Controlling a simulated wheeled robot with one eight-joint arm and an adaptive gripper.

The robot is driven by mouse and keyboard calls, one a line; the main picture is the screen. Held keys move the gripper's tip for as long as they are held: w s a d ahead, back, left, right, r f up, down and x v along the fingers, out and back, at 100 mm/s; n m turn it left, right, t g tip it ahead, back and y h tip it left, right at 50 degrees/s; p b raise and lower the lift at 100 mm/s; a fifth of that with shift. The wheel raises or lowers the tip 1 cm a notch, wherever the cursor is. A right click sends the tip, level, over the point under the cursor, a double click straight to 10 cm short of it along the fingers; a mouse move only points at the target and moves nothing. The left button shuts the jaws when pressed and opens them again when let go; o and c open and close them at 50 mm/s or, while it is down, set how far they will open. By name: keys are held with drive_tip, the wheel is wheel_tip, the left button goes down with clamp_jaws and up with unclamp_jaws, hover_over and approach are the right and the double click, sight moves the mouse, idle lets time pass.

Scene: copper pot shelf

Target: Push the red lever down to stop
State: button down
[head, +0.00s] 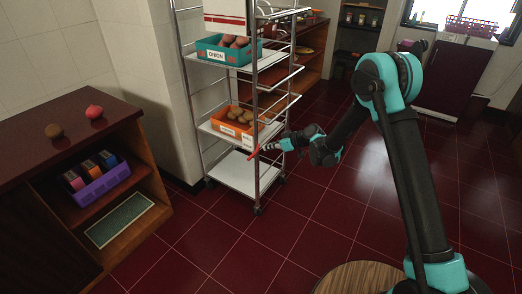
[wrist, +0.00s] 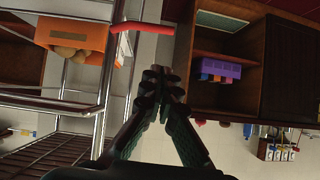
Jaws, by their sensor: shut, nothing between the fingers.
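The red lever (head: 254,153) is a thin red bar at the front side of the metal rack, by the orange crate's level. In the wrist view the red lever (wrist: 141,27) crosses near the top, slightly bent, beside the orange crate. My gripper (head: 266,148) reaches left to the rack, its tip close to the lever. In the wrist view my gripper (wrist: 163,73) has its fingers together and empty, with the lever just past the tips. I cannot tell whether they touch. The lever's mount is not clear.
The rack holds a teal onion crate (head: 226,52) above and an orange crate (head: 238,124) of brown produce on the middle shelf. A wooden cabinet (head: 60,105) with a purple bin (head: 98,184) stands at left. Red tile floor is clear between rack and cabinet.

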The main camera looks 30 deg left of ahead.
drive_tip(key=shift+v, duration=1.2)
